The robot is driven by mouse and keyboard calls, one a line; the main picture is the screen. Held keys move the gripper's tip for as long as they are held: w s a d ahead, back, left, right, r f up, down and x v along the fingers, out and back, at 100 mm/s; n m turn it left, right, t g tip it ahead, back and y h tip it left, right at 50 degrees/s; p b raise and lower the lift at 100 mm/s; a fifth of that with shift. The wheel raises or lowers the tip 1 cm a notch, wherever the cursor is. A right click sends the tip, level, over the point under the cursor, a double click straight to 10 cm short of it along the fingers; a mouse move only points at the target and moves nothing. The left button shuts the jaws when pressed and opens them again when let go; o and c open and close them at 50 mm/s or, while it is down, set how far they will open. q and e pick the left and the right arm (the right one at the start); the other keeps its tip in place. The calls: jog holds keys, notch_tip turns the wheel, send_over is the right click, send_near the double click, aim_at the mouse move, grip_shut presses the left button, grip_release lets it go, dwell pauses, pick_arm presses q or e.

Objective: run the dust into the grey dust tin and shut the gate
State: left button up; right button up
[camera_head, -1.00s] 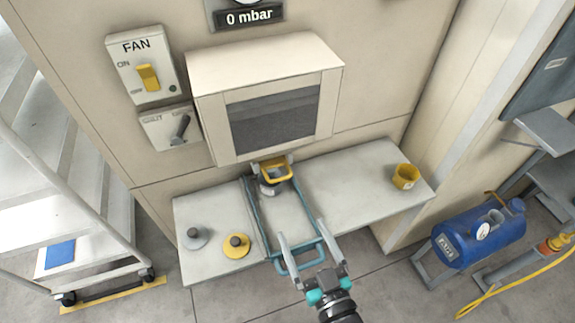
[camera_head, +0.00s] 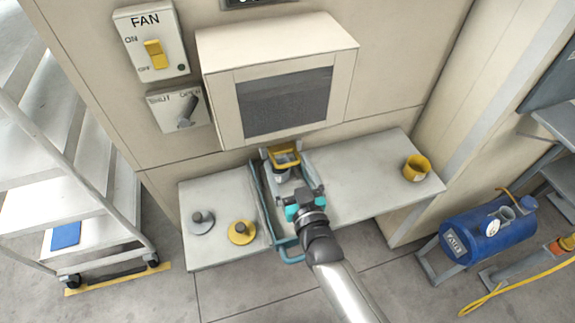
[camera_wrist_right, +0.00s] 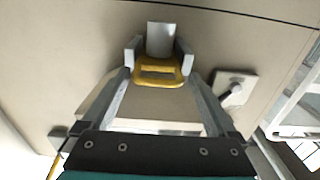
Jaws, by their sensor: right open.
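The yellow loop handle (camera_head: 284,157) sits under the wall box (camera_head: 285,100), just above the bench. It also shows in the right wrist view (camera_wrist_right: 158,73), in front of a pale plate. My left gripper is not in view.
A grey knobbed disc (camera_head: 201,222) and a yellow one (camera_head: 241,232) lie on the bench's left side. A FAN switch (camera_head: 155,54) is above the lever. A blue tank (camera_head: 488,237) stands at right, white steps at left.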

jog(key=shift+w+a, duration=0.1)
jog(key=shift+w, duration=0.25)
jog(key=shift+s+a, duration=0.1)
grip_shut()
dwell(0.6)
